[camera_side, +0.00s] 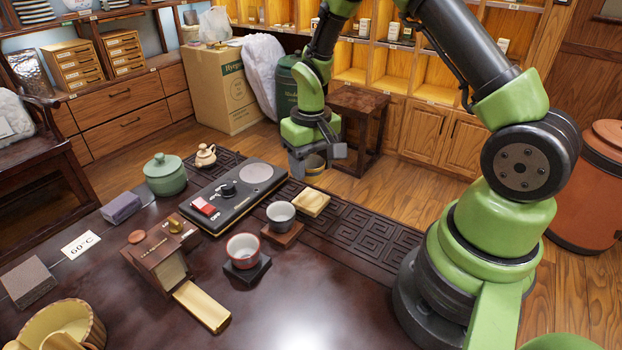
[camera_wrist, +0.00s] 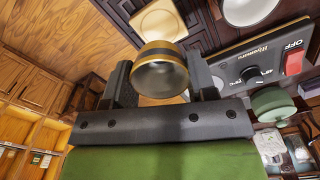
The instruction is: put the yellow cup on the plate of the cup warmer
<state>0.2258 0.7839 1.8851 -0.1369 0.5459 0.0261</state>
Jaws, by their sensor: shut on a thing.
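The yellow cup (camera_side: 315,168) is held in the air by my gripper (camera_side: 319,159), right of the cup warmer in the side view. The cup warmer (camera_side: 228,200) is a flat black unit on the table. Its round grey plate (camera_side: 256,173) is at its far right end, bare. The warmer's panel (camera_wrist: 262,55) with a red switch (camera_wrist: 293,63) shows at right in the wrist view; the plate is not clearly visible there.
A grey cup (camera_side: 281,212) and a red-rimmed cup (camera_side: 243,247) stand on small stands in front of the warmer. A pale wooden square (camera_side: 312,203) lies nearby.

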